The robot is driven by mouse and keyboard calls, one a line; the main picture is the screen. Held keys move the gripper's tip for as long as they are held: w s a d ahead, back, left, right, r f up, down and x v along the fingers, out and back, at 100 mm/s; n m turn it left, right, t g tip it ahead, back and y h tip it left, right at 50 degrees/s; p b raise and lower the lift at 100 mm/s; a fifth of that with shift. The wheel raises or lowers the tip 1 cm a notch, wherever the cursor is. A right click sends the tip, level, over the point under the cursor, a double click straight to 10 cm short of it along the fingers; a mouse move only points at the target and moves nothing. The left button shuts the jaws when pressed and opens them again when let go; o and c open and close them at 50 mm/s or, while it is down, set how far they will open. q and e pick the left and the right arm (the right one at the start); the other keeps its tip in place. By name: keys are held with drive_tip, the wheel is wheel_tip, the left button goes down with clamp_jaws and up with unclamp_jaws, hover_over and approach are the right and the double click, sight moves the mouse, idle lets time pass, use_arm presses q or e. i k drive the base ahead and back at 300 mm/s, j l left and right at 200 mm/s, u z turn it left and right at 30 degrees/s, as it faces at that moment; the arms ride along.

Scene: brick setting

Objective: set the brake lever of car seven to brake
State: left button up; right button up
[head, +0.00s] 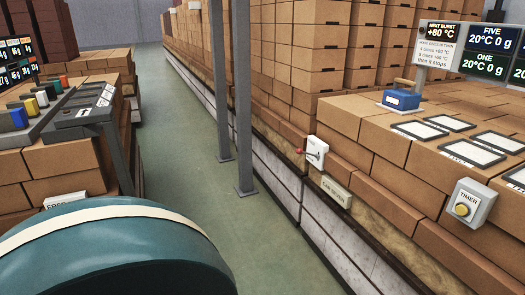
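The brake lever of car seven has a red knob (299,151) that sticks out to the left of a small white plate (315,153) on the near side of the brick-laden car at right. The lettering on the plate is too small to read, so I cannot tell which setting the lever is at. A sign reading car seven (336,190) is fixed just below and to the right of it. Neither of my grippers is in view.
A green floor aisle (190,150) runs clear between the brick stacks. Two grey posts (243,100) stand in it, left of the lever. A timer box (468,204) with a yellow button is at right. A console with coloured blocks (40,105) stands at left.

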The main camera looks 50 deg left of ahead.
sight(300, 151)
drive_tip(key=u, duration=1.5)
drive_tip(key=i+l+u, duration=0.15)
drive_tip(key=i, duration=0.3)
drive_tip(key=i+l+u, duration=0.1)
drive_tip(key=i, duration=0.35)
drive_tip(key=i+l+u, duration=0.15)
drive_tip(key=i, duration=0.3)
drive_tip(key=l, duration=0.1)
